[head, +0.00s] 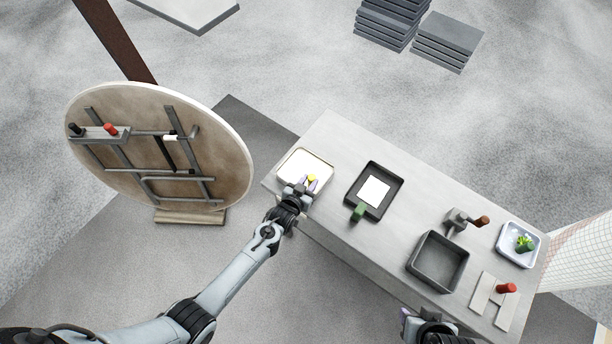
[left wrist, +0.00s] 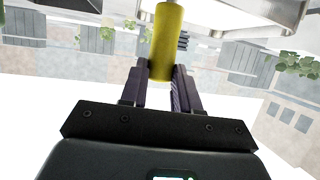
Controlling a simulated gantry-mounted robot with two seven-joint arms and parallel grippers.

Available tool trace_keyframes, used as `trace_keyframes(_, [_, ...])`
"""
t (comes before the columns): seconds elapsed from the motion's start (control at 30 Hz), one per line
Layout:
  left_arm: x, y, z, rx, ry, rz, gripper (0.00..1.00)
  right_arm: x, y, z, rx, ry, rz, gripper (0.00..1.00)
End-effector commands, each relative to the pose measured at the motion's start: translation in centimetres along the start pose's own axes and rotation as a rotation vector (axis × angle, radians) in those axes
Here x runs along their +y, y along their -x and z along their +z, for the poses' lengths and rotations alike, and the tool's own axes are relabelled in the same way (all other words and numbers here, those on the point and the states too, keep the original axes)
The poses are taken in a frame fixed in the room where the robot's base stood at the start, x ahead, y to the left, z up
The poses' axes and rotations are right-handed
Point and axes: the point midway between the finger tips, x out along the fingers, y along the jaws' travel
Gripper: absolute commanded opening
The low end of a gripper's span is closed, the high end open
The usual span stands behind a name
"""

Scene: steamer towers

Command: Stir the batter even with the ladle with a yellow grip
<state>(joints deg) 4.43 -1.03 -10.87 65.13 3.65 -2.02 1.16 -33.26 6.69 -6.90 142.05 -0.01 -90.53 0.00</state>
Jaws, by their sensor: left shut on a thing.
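My left gripper (head: 304,186) is shut on the yellow grip of the ladle (head: 311,178), over the near side of a light-rimmed tray (head: 290,163) with pale contents that look like the batter (head: 307,162). The left wrist view shows the yellow grip (left wrist: 166,42) between the two fingers. The ladle's bowl end is hidden, so I cannot tell how deep it sits. My right gripper (head: 408,318) is at the bottom edge of the head view, mostly hidden by its own arm, near the table's front edge.
On the grey table stand a dark square pan (head: 384,205) with a white sheet and green handle, an empty dark bin (head: 420,262), a brown-handled tool (head: 479,222), a red-handled piece (head: 506,288) and a white tray (head: 506,232) with greens. A round board (head: 200,125) stands left.

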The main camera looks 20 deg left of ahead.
Motion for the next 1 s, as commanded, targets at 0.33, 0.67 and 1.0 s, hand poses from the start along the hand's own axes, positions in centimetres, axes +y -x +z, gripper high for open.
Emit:
trace_keyframes(0.33, [0.0, 1.2, -3.1, 0.003, 0.000, 0.000, 0.00, 0.2, 2.9, -0.9, 0.000, 0.005, 0.004, 0.43])
trace_keyframes(0.67, [0.0, 2.5, -6.2, 0.003, 0.000, 0.000, 0.00, 0.3, 5.8, -1.9, 0.001, 0.005, 0.005, 0.43])
trace_keyframes(1.0, [0.0, 3.0, -7.4, 0.002, 0.000, 0.000, 0.00, 0.3, 7.1, -2.3, 0.001, 0.004, 0.004, 0.43])
